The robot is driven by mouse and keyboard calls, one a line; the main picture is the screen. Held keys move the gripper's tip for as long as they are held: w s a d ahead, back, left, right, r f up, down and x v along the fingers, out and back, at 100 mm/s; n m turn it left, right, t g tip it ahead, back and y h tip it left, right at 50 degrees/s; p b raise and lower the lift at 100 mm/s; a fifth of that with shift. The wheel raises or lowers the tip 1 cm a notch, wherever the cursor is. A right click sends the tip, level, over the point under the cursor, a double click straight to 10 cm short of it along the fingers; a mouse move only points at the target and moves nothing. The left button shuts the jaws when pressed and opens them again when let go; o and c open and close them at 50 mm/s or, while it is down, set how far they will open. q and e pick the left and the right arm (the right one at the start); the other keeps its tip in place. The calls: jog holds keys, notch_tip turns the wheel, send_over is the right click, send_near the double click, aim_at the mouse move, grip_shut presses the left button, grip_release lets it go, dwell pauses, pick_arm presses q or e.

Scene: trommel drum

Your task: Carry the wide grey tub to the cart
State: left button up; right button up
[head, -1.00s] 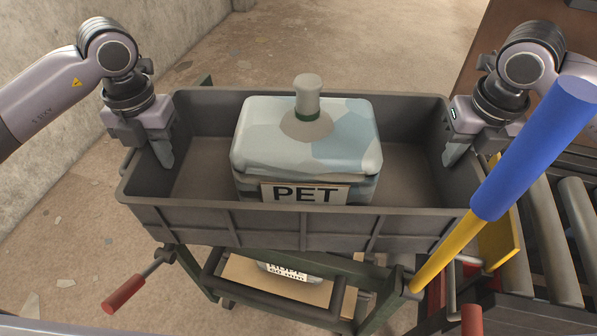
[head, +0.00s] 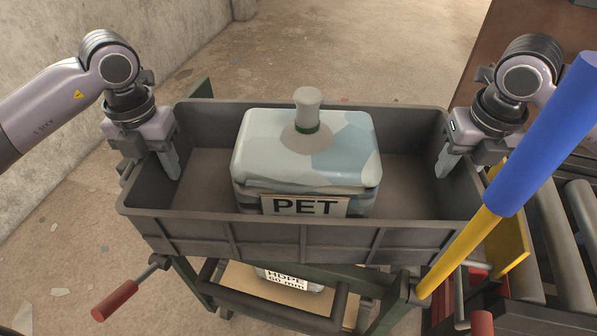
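The wide grey tub (head: 185,232) is level in the middle of the head view, over a green-framed cart (head: 190,283) with red-gripped handles. It appears to rest on the cart's top frame, though the contact is mostly hidden. A pale blue-grey block marked PET (head: 270,145) with a knob on top is inside it. My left gripper (head: 150,173) straddles the tub's left wall, its inner finger inside and apart from the wall. My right gripper (head: 464,164) straddles the right wall the same way. Both look open; their outer fingers are partly hidden.
A blue and yellow bar (head: 545,138) slants across the right front, near the tub's right corner. A roller conveyor (head: 560,245) is at the right. A labelled item (head: 287,279) lies on the cart's lower shelf.

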pick_arm(q)
notch_tip(320, 180, up, 12)
jog(key=shift+f, duration=0.1)
pick_arm(e)
jog(key=r, duration=0.4)
jog(key=s+r, duration=0.1)
jog(key=r, duration=0.7)
jog(key=shift+s, duration=0.4)
